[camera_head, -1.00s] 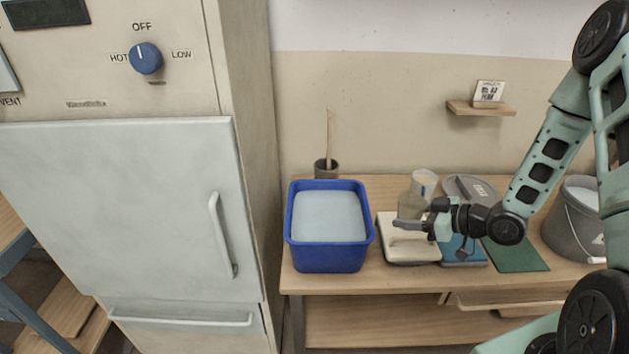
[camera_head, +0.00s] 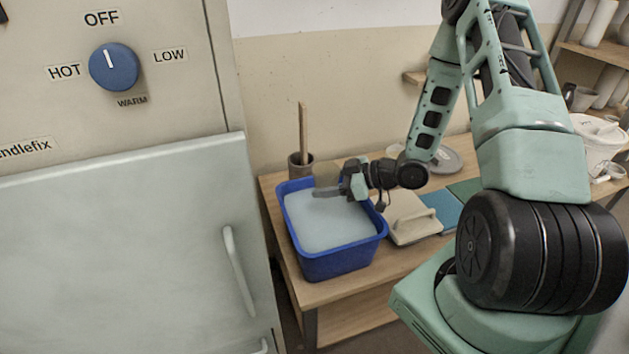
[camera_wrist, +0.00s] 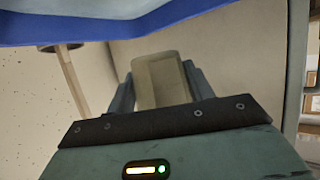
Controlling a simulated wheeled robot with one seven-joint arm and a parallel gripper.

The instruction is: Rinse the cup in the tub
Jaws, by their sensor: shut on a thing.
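My gripper (camera_head: 328,190) is shut on the cup, with its fingers over the far part of the blue tub (camera_head: 340,265). The cup (camera_head: 327,181) is dull olive-grey and mostly hidden by the fingers in the head view. In the wrist view the cup (camera_wrist: 160,80) sits between both fingers, and the tub's blue rim (camera_wrist: 120,25) crosses the top. The tub holds pale, cloudy liquid (camera_head: 325,228). I cannot tell whether the cup touches the liquid.
A dark pot (camera_head: 300,165) with a wooden handle stands behind the tub. A white block with a handle (camera_head: 413,220) sits right of it, beside a blue pad (camera_head: 446,208). The large cabinet (camera_head: 110,250) with a blue knob (camera_head: 114,66) is at the left.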

